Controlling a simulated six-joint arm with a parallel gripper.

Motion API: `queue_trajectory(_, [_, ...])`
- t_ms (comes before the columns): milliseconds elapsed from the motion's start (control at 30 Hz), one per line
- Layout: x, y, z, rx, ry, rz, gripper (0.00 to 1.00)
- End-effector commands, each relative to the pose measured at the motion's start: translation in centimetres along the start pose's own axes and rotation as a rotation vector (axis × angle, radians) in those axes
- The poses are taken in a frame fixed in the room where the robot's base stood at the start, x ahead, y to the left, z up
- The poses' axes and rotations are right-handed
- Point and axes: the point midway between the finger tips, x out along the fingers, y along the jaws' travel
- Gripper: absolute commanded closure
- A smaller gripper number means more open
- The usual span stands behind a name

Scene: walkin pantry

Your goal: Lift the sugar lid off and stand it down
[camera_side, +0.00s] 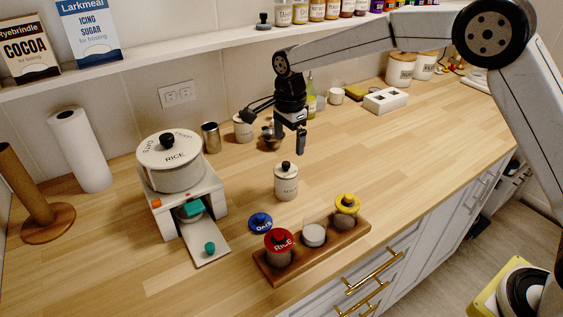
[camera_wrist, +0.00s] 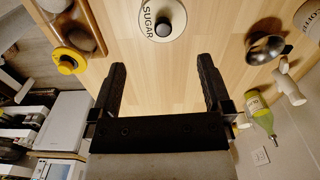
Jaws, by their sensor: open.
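The sugar canister (camera_side: 286,187) is a small cream pot standing upright on the counter, with its pale lid (camera_side: 286,169) on top and a black knob on the lid. In the wrist view the round lid (camera_wrist: 147,27), lettered SUGAR, is at the top centre, beyond the fingertips and partly cut off by the frame edge. My gripper (camera_side: 277,132) is above and behind the canister in the side view, apart from it. In the wrist view my gripper (camera_wrist: 161,67) is open, with bare counter between its two fingers.
A wooden rack (camera_side: 262,270) in front holds several jars, one with a red lid (camera_side: 279,241), one with a yellow lid (camera_side: 347,203). A blue lid (camera_side: 260,222) lies near it. A large rice pot (camera_side: 172,176) on a white stand is left. Counter right of the canister is clear.

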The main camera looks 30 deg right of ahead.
Motion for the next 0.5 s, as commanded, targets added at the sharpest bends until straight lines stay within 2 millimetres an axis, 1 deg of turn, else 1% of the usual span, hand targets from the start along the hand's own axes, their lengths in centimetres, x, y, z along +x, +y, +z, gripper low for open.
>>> queue_trajectory(133, [0.0,-0.6,0.6,0.055,0.001,0.008,0.00])
queue_trajectory(333, [0.0,-0.7,0.6,0.068,0.002,0.010,0.00])
queue_trajectory(500, [1.1,-0.6,0.6,0.066,0.002,0.012,0.00])
